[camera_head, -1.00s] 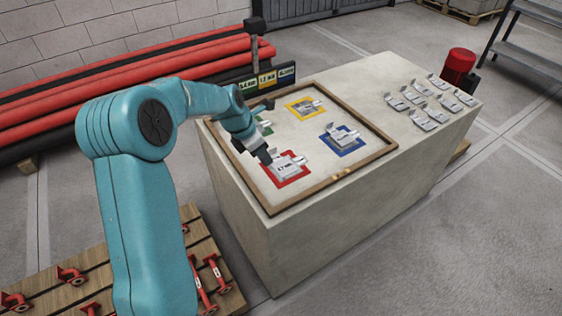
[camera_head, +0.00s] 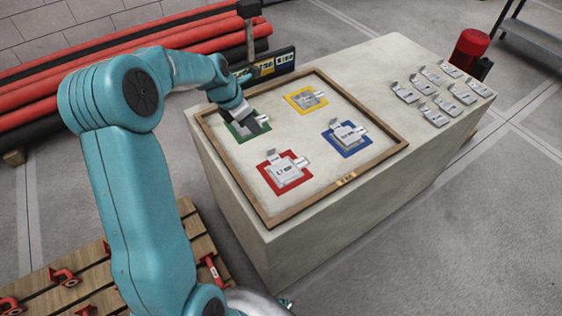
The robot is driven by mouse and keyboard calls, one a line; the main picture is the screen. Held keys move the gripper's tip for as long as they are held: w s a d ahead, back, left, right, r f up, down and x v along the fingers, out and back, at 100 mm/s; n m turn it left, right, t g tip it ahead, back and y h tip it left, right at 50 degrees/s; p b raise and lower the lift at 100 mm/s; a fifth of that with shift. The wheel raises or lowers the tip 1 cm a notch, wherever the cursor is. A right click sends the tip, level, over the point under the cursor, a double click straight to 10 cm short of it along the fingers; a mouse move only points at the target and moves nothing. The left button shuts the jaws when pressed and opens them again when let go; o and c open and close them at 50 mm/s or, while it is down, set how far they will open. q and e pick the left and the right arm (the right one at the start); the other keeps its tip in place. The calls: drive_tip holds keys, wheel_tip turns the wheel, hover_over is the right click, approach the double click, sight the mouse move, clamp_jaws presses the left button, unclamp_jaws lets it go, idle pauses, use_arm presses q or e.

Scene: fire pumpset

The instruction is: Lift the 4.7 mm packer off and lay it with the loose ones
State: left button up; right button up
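Packers, thin pale metal plates with tabs, lie on coloured squares inside a wooden-framed board (camera_head: 345,181). A packer stack (camera_head: 285,171) is on the red square, another (camera_head: 347,135) on the blue square, and one (camera_head: 307,98) on the yellow square. My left gripper (camera_head: 246,122) is down at the green square (camera_head: 236,133), over a grey plate (camera_head: 259,125) there, partly hidden by it. I cannot tell whether its fingers are open or touch the plate. Lettering is too small to identify the 4.7 mm packer. Several loose packers (camera_head: 434,114) lie in two rows at right. My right gripper is not in view.
The concrete block (camera_head: 390,65) is bare between board and loose packers. A red cylinder (camera_head: 470,48) stands beyond it. Red pipes (camera_head: 60,90) lie at left.

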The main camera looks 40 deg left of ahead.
use_arm(q)
hover_over(270, 150)
drive_tip(key=s, duration=0.2)
drive_tip(key=f, duration=0.8)
drive_tip(key=shift+a+f, duration=0.2)
drive_tip(key=shift+a, duration=0.2)
drive_tip(key=shift+d+f, duration=0.25)
drive_tip(key=shift+f, duration=0.05)
drive_tip(key=x, duration=0.5)
drive_tip(key=shift+a+f, duration=0.15)
drive_tip(key=shift+a, duration=0.05)
clamp_jaws()
